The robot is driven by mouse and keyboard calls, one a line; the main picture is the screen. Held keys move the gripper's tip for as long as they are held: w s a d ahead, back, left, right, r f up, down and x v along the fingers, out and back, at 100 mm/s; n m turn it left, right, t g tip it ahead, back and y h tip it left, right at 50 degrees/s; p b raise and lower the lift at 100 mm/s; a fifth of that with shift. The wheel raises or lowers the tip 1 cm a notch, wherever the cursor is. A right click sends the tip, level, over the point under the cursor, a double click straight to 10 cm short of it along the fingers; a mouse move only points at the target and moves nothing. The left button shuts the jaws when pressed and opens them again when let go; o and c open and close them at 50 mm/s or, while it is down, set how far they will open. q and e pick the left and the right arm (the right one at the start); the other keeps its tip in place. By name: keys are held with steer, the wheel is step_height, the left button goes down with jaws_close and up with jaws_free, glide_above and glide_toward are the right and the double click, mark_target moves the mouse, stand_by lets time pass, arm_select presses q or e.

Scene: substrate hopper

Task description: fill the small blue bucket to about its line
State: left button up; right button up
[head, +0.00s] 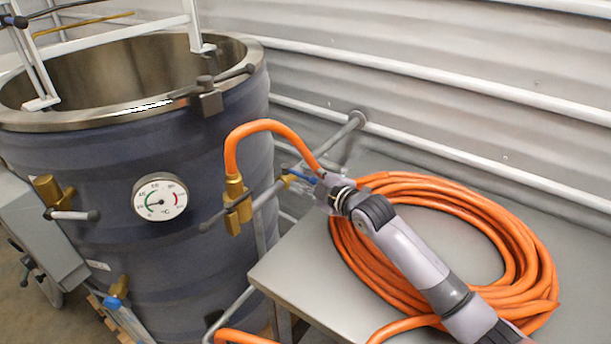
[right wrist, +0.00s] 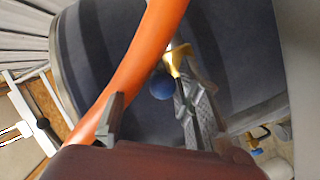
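The small blue bucket is not visible in either view. My right gripper (head: 318,186) is at the far left end of the coiled orange hose, close to a blue-handled valve (head: 302,176) with a brass body. In the right wrist view my right gripper (right wrist: 150,82) has its two fingers apart. A round blue knob (right wrist: 162,86) and a brass piece (right wrist: 178,59) lie near the right finger; whether they touch it I cannot tell. The orange hose (right wrist: 140,55) passes by the left finger. My left gripper is not in view.
A dark jacketed tank (head: 90,215) with a steel rim and dial thermometer (head: 160,197) stands at left. A brass valve (head: 236,205) joins the hose to it. The orange hose coil (head: 520,250) lies on a grey table (head: 300,270). Ribbed wall with pipes stands behind.

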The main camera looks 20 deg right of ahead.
steer(key=shift+w, duration=0.2)
steer(key=shift+c, duration=0.5)
jaws_close()
steer(key=shift+a, duration=0.1)
